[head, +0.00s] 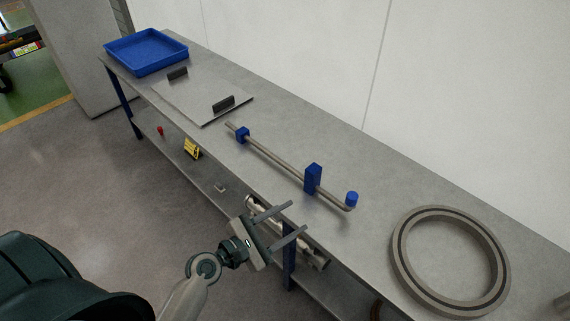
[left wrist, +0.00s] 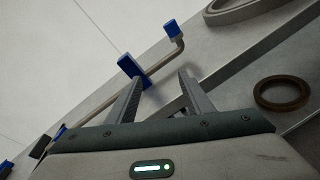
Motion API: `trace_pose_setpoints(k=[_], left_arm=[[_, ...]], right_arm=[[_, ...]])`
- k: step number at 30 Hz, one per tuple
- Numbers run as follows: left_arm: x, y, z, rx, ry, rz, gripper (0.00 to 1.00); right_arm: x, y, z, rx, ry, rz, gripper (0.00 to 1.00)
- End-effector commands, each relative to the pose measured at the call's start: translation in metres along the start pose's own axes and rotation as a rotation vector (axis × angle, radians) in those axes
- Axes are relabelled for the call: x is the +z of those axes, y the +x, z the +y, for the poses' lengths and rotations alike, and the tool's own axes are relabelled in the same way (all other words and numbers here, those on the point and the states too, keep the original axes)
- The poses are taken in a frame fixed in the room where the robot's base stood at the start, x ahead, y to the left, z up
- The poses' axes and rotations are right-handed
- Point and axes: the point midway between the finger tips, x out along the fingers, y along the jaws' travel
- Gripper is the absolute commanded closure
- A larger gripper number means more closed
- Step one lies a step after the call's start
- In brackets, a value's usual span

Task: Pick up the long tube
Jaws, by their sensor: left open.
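The long tube (head: 281,163) is a thin grey pipe lying along the grey workbench in the head view. It rests in two blue supports, a small one (head: 242,135) and a taller block (head: 313,179). Its near right end bends and carries a blue cap (head: 352,199). The bent end also shows in the left wrist view (left wrist: 169,49). My left gripper (head: 291,217) is open and empty, near the bench's front edge, in front of the tube and apart from it. In the left wrist view its two fingers (left wrist: 158,86) point toward the taller blue block. My right gripper is not in view.
A large grey ring (head: 403,264) lies on the bench at right. A plate with two dark handles (head: 190,98) and a blue tray (head: 147,51) stand at the far left. A lower shelf holds a yellow item (head: 191,148) and other parts. A white wall runs behind.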

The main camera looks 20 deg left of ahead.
Motion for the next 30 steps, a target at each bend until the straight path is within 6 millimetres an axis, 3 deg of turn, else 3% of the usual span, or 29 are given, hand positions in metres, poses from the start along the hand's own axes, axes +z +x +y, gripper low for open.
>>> trace_pose_setpoints(k=[3, 9, 22, 30], left_arm=[[0.003, 0.002, 0.029, 0.087, -0.236, -0.055, 0.53], [0.004, 0.001, 0.052, 0.153, -0.441, -0.106, 0.53], [0.004, 0.003, 0.055, 0.158, -0.457, -0.111, 0.53], [0.007, 0.031, 0.060, 0.158, -0.458, -0.113, 0.53]], right_arm=[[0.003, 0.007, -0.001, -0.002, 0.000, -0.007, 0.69], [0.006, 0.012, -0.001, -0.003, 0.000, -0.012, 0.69], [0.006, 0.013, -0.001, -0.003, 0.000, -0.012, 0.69], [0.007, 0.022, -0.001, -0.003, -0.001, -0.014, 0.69]])
